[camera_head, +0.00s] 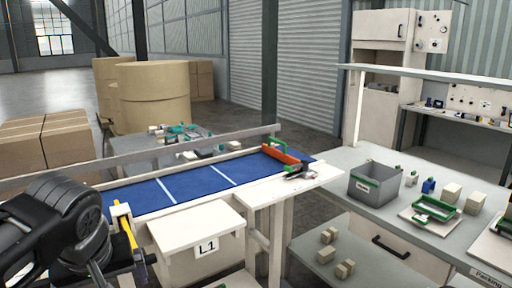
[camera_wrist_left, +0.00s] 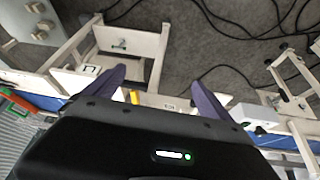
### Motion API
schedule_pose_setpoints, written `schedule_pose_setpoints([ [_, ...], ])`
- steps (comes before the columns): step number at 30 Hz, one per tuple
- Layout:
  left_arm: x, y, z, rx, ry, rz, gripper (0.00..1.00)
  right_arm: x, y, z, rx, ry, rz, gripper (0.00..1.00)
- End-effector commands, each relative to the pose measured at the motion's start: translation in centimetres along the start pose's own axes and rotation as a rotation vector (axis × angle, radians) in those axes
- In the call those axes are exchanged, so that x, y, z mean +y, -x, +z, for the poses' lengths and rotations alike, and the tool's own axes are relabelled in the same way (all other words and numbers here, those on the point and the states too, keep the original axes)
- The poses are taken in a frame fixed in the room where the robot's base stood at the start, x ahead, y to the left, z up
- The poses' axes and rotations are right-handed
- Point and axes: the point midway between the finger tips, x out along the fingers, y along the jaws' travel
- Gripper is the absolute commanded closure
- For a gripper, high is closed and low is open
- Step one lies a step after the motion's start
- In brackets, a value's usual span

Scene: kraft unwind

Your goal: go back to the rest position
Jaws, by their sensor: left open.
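My left arm comes in at the lower left of the head view, dark and close to the near edge of the blue conveyor (camera_head: 190,188). In the left wrist view, my left gripper (camera_wrist_left: 158,88) has its two dark fingers spread apart. Nothing is held between them. Beyond the fingers are white frame parts and the grey floor. My right gripper is in neither view.
A white box marked L1 (camera_head: 197,236) stands right of my left arm, before the conveyor. An orange tool (camera_head: 281,157) lies at the belt's far end. A grey bin (camera_head: 375,183) stands on the right bench. Cables (camera_wrist_left: 225,28) lie on the floor.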

Motion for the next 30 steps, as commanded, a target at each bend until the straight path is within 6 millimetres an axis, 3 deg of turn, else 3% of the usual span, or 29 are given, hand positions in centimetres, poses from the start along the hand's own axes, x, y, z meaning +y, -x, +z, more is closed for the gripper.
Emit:
schedule_pose_setpoints([
  [6,3.4,-0.6,-1.5,0.082,-0.099,0.13,0.05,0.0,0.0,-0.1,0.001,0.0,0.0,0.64],
  [10,6.4,-2.1,-2.2,0.124,-0.175,0.229,0.05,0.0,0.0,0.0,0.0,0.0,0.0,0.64],
  [14,10.1,-5.3,-2.1,0.142,-0.255,0.334,0.05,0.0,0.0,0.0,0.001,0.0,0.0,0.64],
  [17,13.4,-9.2,-1.2,0.142,-0.312,0.423,0.05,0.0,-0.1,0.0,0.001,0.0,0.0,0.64],
  [20,16.6,-14.9,1.3,0.12,-0.352,0.51,0.05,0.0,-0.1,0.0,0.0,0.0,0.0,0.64],
  [24,19.1,-24.1,7.6,0.057,-0.356,0.581,0.05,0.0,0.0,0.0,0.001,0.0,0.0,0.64],
  [26,19.0,-27.7,11.1,0.019,-0.346,0.584,0.05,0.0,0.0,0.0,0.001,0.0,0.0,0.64],
  [30,17.1,-34.3,20.3,-0.102,-0.321,0.548,0.05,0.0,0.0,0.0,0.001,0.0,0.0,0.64],
])
